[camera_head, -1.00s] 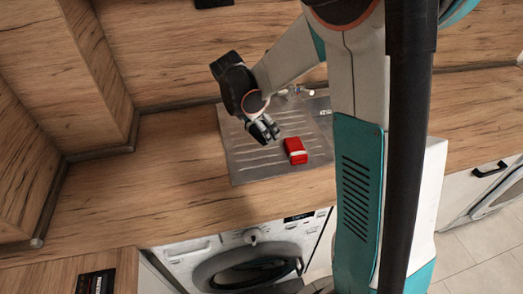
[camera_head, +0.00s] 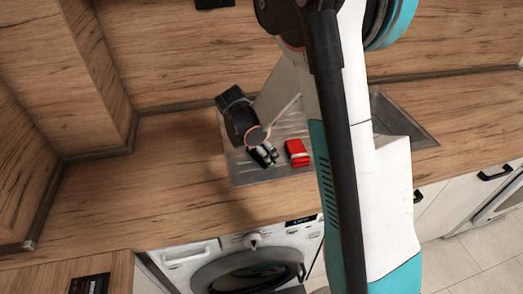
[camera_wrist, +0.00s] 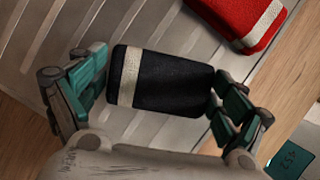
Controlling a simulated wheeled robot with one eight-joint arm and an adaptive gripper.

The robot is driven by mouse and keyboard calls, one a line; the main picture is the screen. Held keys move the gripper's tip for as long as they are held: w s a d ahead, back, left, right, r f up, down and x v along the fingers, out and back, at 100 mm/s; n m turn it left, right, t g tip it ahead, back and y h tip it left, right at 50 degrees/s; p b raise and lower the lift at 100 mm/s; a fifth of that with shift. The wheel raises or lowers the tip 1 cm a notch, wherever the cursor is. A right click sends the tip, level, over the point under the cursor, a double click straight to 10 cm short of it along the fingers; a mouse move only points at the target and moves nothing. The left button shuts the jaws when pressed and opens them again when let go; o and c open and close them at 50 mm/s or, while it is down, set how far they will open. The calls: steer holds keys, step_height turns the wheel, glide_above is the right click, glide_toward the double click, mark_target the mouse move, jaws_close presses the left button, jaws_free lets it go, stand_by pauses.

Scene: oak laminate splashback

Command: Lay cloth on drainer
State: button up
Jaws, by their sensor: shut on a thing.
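My gripper (camera_head: 264,156) is over the ribbed metal drainer (camera_head: 243,173), just left of a red cloth. In the wrist view, my gripper (camera_wrist: 158,78) is shut on a folded black cloth (camera_wrist: 175,80) with a cream stripe near its left end. One finger is at each end of it. The drainer ribs (camera_wrist: 150,30) show behind the black cloth; I cannot tell whether it touches them. The red cloth (camera_head: 297,153), with a pale stripe, lies on the drainer; it also shows at the top right of the wrist view (camera_wrist: 228,18).
The sink basin (camera_head: 400,119) is to the right, partly behind my arm. Wooden worktop (camera_head: 150,190) is clear on the left. A wooden splashback (camera_head: 170,50) rises behind. A washing machine (camera_head: 190,270) stands below the front edge.

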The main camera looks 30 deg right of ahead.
steer(key=shift+f, duration=0.15)
steer(key=o, duration=0.9)
steer(key=shift+c, duration=0.2)
steer(key=w+p+v, duration=0.1)
steer(key=p+v, duration=0.2)
steer(key=v, duration=0.9)
steer(key=s+a+r+m+t+y, duration=0.2)
steer(key=s+r+m, duration=0.3)
steer(key=s+m, duration=0.5)
steer(key=s+a+r+m+t+y, duration=0.2)
steer(key=s+r+m+t, duration=0.2)
steer(key=s+m, duration=0.6)
steer(key=shift+s+a+r+y, duration=0.15)
steer(key=shift+s+r+y, duration=0.15)
steer(key=shift+s+r, duration=0.9)
